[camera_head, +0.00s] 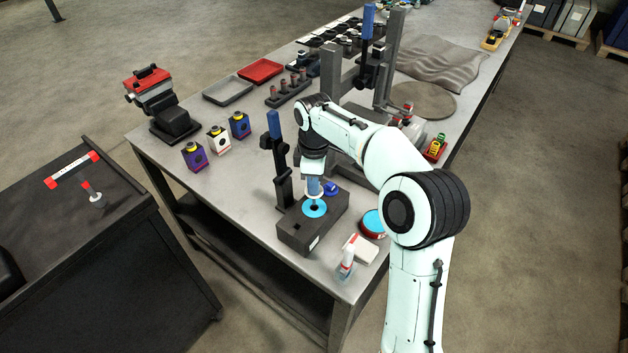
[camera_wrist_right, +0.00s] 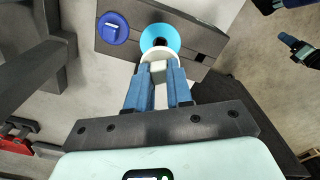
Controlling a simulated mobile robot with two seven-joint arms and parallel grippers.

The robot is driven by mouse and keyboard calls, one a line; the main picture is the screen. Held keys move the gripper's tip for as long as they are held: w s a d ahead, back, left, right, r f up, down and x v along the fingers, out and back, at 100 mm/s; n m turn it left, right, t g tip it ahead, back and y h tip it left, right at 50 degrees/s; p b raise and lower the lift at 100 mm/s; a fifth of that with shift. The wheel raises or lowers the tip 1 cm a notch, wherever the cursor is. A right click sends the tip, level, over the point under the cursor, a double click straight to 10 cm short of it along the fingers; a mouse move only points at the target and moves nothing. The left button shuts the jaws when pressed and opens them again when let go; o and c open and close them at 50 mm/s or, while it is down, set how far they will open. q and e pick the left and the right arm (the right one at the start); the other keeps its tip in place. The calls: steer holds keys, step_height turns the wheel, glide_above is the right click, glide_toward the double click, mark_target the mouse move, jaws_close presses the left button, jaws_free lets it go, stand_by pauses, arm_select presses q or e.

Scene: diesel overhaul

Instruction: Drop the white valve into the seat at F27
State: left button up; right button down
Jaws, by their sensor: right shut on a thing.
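My right gripper (camera_head: 314,186) points down over a dark block (camera_head: 298,238) near the front of the bench. Its blue fingers (camera_wrist_right: 157,85) are shut on a white part, which looks like the white valve (camera_wrist_right: 157,69). The valve is at the near edge of a cyan ring (camera_head: 314,208) on the block's top. The ring, with a dark centre, also shows in the wrist view (camera_wrist_right: 172,33). The fingers hide part of the valve, and I cannot tell whether it touches the ring. I cannot read an F27 label. My left gripper is out of view.
A blue knob (camera_wrist_right: 113,28) sits on the block beside the ring. A blue-handled upright tool (camera_head: 275,135) stands just behind the block. A red tin (camera_head: 373,224) and a spray bottle (camera_head: 347,262) are close by. Three small boxes (camera_head: 218,140) stand to the left.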

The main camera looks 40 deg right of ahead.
mark_target(314, 204)
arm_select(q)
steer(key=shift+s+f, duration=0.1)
arm_select(e)
steer(key=shift+f, duration=0.2)
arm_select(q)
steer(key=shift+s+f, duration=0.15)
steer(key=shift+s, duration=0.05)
arm_select(e)
steer(key=shift+f, duration=0.45)
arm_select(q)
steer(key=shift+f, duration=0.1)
arm_select(e)
steer(key=shift+f, duration=0.25)
arm_select(q)
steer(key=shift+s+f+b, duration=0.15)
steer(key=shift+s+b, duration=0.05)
steer(key=shift+b, duration=0.15)
arm_select(e)
steer(key=shift+f, duration=0.3)
steer(key=shift+f, duration=0.15)
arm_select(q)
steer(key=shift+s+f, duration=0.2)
arm_select(e)
steer(key=shift+f, duration=0.45)
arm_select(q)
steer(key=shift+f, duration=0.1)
arm_select(e)
steer(key=shift+f, duration=0.3)
